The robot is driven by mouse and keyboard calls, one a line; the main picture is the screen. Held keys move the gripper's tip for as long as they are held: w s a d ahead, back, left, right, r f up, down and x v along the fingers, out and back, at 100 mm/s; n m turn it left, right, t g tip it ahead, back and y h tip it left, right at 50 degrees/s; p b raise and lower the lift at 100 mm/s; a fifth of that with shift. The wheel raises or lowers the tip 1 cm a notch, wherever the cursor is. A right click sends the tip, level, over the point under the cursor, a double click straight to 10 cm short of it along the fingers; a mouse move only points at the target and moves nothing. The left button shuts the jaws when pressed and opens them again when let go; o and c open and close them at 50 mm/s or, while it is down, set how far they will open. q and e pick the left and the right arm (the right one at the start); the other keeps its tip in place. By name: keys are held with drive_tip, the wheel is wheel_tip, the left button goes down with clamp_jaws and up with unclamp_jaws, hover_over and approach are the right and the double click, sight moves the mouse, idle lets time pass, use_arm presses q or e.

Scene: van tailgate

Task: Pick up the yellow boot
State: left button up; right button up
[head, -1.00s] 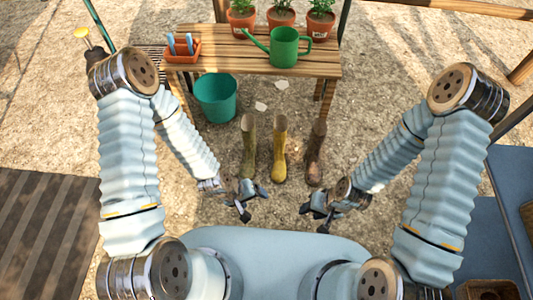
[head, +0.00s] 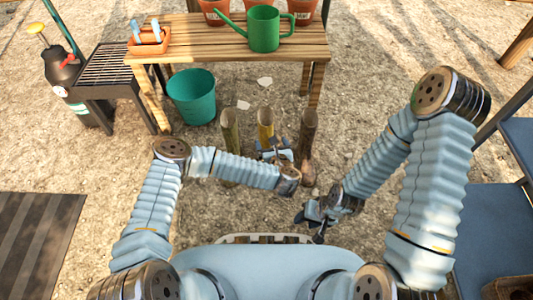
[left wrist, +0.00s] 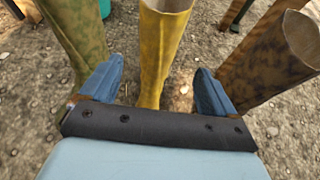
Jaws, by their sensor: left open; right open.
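The yellow boot (head: 265,122) stands upright on the gravel between a green boot (head: 231,150) and a brown boot (head: 308,150). My left gripper (head: 277,153) is in front of the yellow boot and hides its lower part in the head view. In the left wrist view the yellow boot (left wrist: 160,52) rises between the two open blue fingers of the left gripper (left wrist: 160,88), with a gap on each side. The green boot (left wrist: 74,32) and the brown boot (left wrist: 265,60) are just outside the fingers. My right gripper (head: 313,216) is open and empty, nearer my base.
A wooden table (head: 230,45) with a green watering can (head: 263,28), pots and an orange tray (head: 149,40) stands behind the boots. A teal bucket (head: 192,97) is under its left part. A grill (head: 105,66) stands left. Gravel at right is mostly clear.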

sight(267, 136)
use_arm(q)
drive_tip(key=b+x, duration=0.1)
drive_tip(key=x, duration=0.5)
drive_tip(key=shift+w+a+f+b, duration=0.1)
drive_tip(key=shift+a+f+b, duration=0.15)
drive_tip(key=shift+b, duration=0.15)
drive_tip(key=shift+w, duration=0.3)
drive_tip(key=shift+c, duration=0.4)
clamp_jaws()
